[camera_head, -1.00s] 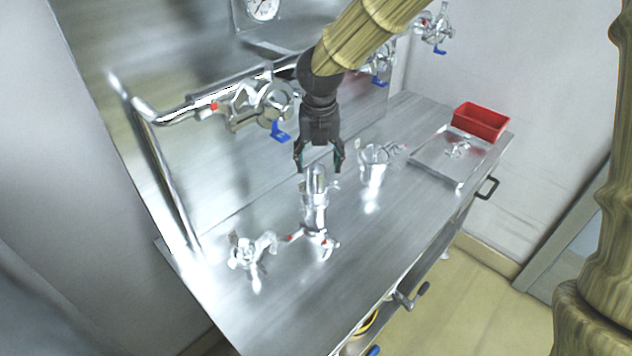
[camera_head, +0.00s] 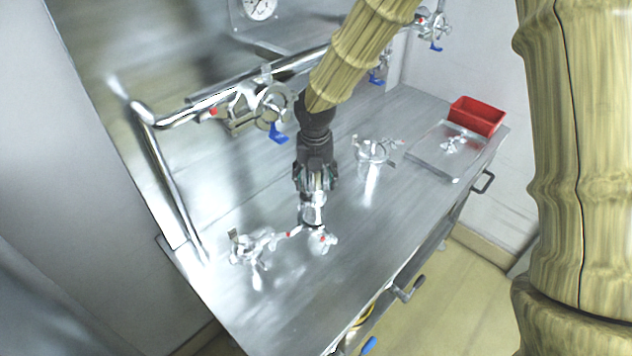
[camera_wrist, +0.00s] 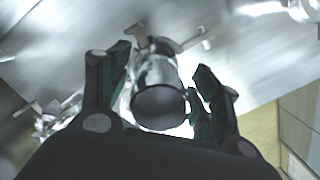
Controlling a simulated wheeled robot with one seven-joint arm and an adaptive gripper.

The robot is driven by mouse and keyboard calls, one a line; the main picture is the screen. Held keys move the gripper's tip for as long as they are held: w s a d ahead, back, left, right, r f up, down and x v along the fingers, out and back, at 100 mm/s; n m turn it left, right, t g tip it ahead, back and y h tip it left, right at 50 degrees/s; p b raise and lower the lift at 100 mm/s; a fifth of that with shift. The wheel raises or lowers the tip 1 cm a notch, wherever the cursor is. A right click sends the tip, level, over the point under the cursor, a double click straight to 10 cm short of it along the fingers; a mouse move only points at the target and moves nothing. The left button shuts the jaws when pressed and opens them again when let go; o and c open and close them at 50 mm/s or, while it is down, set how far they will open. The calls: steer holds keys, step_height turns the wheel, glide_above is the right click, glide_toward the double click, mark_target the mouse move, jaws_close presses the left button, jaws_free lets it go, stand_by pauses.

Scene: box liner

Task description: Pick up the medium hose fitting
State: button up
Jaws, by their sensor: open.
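A shiny metal hose fitting (camera_head: 313,213) stands on the steel worktop (camera_head: 300,290), with a red-tipped clamp at its foot. My gripper (camera_head: 313,190) is directly over it, fingers pointing down, one on each side of its upper part. In the wrist view the fitting (camera_wrist: 160,95) shows its round open end between the two open fingers (camera_wrist: 155,100). A gap shows at the left finger; the right finger is very near the rim, and I cannot tell if it touches. The gripper hides the fitting's top in the head view.
Another metal clamp piece (camera_head: 253,248) lies left of the fitting. A metal fitting with a clamp (camera_head: 372,155) stands to the right. A shallow steel tray (camera_head: 432,160) and a red bin (camera_head: 477,115) are at the far right. A pipe with blue-handled valves (camera_head: 277,133) runs behind.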

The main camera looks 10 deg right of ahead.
steer(key=shift+w+f, duration=0.1)
steer(key=c, duration=1.3)
steer(key=shift+c, duration=0.3)
steer(key=shift+r, duration=0.2)
